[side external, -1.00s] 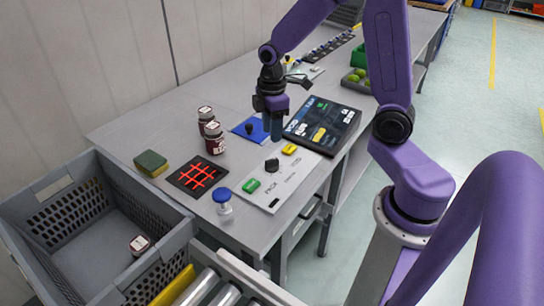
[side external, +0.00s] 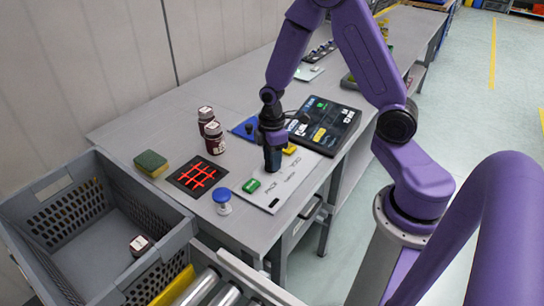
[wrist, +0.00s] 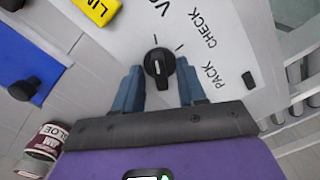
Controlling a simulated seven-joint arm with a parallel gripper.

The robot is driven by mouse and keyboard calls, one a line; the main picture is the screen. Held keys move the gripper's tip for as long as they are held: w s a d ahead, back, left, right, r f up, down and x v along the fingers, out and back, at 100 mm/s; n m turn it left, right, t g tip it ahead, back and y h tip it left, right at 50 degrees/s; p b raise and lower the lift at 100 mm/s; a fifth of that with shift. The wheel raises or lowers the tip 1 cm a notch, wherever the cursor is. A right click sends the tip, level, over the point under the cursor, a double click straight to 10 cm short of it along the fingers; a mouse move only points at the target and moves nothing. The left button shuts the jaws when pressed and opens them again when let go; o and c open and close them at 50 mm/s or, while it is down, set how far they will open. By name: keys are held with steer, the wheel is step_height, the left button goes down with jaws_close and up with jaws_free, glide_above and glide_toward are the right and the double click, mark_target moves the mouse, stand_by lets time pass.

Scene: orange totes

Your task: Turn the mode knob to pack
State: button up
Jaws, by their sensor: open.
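The black mode knob (wrist: 158,68) is on the white panel (wrist: 232,55) in the wrist view, with a white mark on its top. The words CHECK and PACK are printed to its right, with short tick lines above and to the upper right. The knob's bar lies roughly up and down in that view. My gripper (wrist: 160,74) is open, with one blue finger on each side of the knob and gaps showing. In the side view my gripper (side external: 272,166) stands low over the panel (side external: 287,188) and hides the knob.

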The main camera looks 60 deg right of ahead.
jaws_close()
steer(key=shift+m, duration=0.3)
steer(key=m, duration=0.4)
steer(key=shift+m, duration=0.3)
steer(key=m, duration=1.1)
steer(key=shift+a+m, duration=0.1)
steer(key=shift+m, duration=0.3)
steer(key=m, duration=0.7)
